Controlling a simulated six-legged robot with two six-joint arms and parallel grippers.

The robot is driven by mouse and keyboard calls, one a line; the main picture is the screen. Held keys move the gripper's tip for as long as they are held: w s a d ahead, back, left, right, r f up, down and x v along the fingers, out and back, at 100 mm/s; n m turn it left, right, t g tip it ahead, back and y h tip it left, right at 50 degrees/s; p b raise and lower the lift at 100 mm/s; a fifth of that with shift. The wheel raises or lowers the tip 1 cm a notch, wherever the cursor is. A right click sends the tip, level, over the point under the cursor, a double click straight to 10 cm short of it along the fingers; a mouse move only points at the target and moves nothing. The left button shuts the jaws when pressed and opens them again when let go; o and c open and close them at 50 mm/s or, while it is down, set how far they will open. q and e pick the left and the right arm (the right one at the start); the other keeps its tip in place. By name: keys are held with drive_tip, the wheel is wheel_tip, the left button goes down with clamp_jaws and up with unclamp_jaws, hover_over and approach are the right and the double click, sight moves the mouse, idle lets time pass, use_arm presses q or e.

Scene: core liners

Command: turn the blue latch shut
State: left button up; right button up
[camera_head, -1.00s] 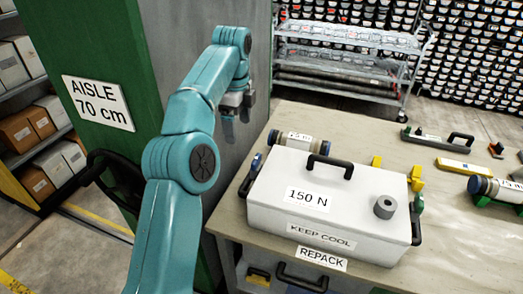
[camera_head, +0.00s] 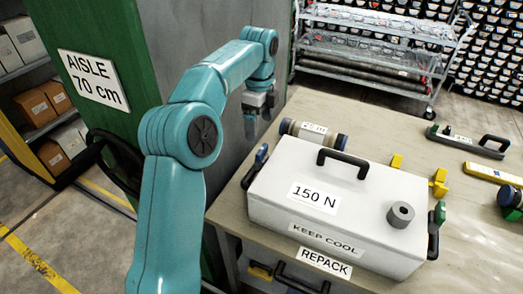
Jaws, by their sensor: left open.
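The blue latch (camera_head: 262,153) is a small blue piece at the left end of the white box (camera_head: 275,205), by a black side handle. Its exact angle is too small to tell. My left gripper (camera_head: 256,126) points down, open and empty, just beyond the latch and apart from it, above the bench's far left edge. The box lid is down, with a black top handle (camera_head: 343,155) and a grey ring-shaped weight (camera_head: 400,214) on it. A green latch (camera_head: 439,213) is at the box's right end. My right gripper is out of view.
A core tube with blue ends (camera_head: 313,133) lies behind the box, close to my left gripper. Yellow blocks (camera_head: 438,181) and a black-handled tool (camera_head: 468,142) lie on the bench to the right. A grey-green cabinet wall (camera_head: 205,35) stands left of the bench.

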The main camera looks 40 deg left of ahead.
sight(262, 149)
use_arm(q)
wheel_tip(262, 149, down, 8)
drive_tip(key=shift+d, duration=0.15)
drive_tip(key=shift+w+f, duration=0.1)
drive_tip(key=shift+f, duration=0.3)
drive_tip(key=shift+w+d+f, duration=0.15)
drive_tip(key=shift+w+d, duration=0.05)
drive_tip(key=shift+s+a, duration=0.1)
drive_tip(key=shift+s, duration=0.15)
drive_tip(key=shift+c, duration=0.6)
drive_tip(key=shift+w, duration=0.1)
drive_tip(key=c, duration=0.9)
